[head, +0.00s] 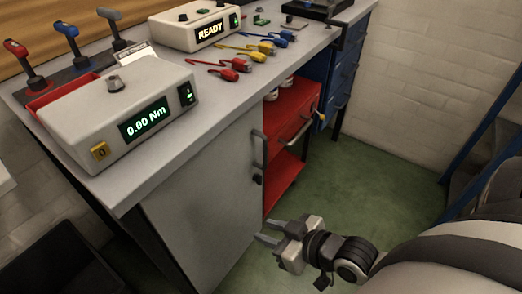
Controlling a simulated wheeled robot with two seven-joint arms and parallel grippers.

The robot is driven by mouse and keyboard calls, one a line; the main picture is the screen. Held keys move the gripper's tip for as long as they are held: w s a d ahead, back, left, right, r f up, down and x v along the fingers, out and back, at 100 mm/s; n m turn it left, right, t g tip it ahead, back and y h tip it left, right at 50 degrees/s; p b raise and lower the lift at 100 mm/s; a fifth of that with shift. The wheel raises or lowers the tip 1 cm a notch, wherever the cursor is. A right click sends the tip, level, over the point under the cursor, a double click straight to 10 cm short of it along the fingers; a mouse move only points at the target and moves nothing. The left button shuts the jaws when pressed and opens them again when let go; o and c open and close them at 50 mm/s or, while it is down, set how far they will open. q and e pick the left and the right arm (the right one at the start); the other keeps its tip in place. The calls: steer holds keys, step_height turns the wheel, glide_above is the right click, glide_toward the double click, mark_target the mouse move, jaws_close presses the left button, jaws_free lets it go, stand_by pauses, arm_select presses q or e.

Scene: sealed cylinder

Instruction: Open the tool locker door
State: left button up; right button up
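The tool locker door (205,205) is a grey panel under the workbench. It appears shut, with its face flush to the bench front. Its dark vertical handle (259,150) is at the door's right edge, with a small dark lock or knob (257,180) below it. My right gripper (268,233) is below and slightly right of the handle, apart from it. Its two fingers point left toward the lower door and are spread, with nothing seen between them. My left gripper is not in view.
Green floor (370,185) is clear to the right.

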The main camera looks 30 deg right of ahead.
mark_target(265, 165)
steer(key=w+d+r+m+t+h+b, duration=0.1)
steer(key=d+r+t, duration=0.15)
steer(key=d, duration=0.45)
steer(key=w+d+r+t+b, duration=0.1)
steer(key=d+r+t, duration=0.1)
steer(key=d+t, duration=0.3)
steer(key=shift+g, duration=0.65)
steer(key=w, duration=0.5)
steer(key=w+a+b, duration=0.1)
steer(key=w, duration=0.4)
steer(key=w+a, duration=0.1)
steer(key=w, duration=0.4)
steer(key=shift+w+f+b, duration=0.15)
steer(key=shift+w+b, duration=0.15)
steer(key=shift+w, duration=0.05)
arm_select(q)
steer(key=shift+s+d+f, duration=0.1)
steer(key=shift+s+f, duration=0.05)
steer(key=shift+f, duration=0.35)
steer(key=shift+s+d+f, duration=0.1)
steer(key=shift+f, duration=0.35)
arm_select(e)
jaws_close()
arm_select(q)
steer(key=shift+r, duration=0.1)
